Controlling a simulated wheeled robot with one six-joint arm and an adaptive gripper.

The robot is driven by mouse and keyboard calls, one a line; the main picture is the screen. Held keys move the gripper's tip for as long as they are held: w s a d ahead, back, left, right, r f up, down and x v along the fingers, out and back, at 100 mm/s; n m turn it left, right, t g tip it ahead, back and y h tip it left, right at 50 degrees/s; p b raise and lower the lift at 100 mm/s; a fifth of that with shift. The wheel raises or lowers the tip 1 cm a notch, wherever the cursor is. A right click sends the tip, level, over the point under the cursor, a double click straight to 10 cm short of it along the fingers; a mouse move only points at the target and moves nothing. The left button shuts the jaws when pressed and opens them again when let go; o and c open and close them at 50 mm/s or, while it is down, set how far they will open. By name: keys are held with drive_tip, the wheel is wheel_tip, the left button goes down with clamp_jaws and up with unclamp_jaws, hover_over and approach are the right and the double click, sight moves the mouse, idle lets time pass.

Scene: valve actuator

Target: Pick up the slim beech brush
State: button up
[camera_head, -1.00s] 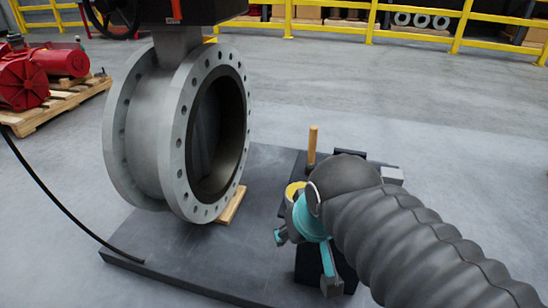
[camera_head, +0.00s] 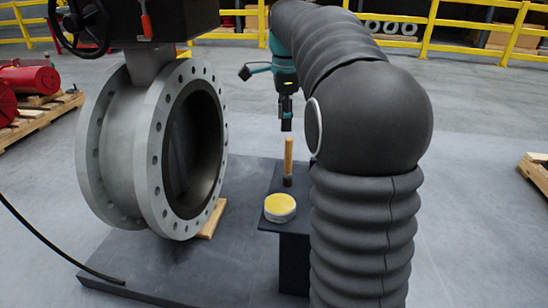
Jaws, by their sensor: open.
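The slim beech brush (camera_head: 288,156) stands upright on a dark stand (camera_head: 262,219), its pale wooden handle up and a dark part at its foot. My gripper (camera_head: 286,124) points down just above the top of the handle. It is open and empty. A small gap seems to show between the fingertips and the handle. The fingers are seen edge-on, so their spread is hard to make out.
A round tin with a yellow top (camera_head: 280,207) stands on the stand in front of the brush. A large grey flanged valve (camera_head: 105,140) stands to the left on a dark plate (camera_head: 170,275). My arm hides the stand's right side.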

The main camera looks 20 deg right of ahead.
sight(288, 141)
drive_tip(key=shift+w+d+f+m+g, duration=0.15)
drive_tip(key=shift+w+d+f+m, duration=0.05)
drive_tip(key=shift+w+d+m, duration=0.4)
drive_tip(key=shift+w+d+f+m+g, duration=0.15)
drive_tip(key=shift+w+d+f+m, duration=0.05)
drive_tip(key=shift+w+d+m, duration=0.4)
wheel_tip(288, 141, down, 8)
drive_tip(key=shift+f+b, duration=0.1)
drive_tip(key=shift+b, duration=0.4)
drive_tip(key=shift+s+f, duration=0.15)
drive_tip(key=shift+f, duration=1.2)
drive_tip(key=shift+s+f, duration=0.1)
drive_tip(key=shift+f, duration=1.25)
clamp_jaws()
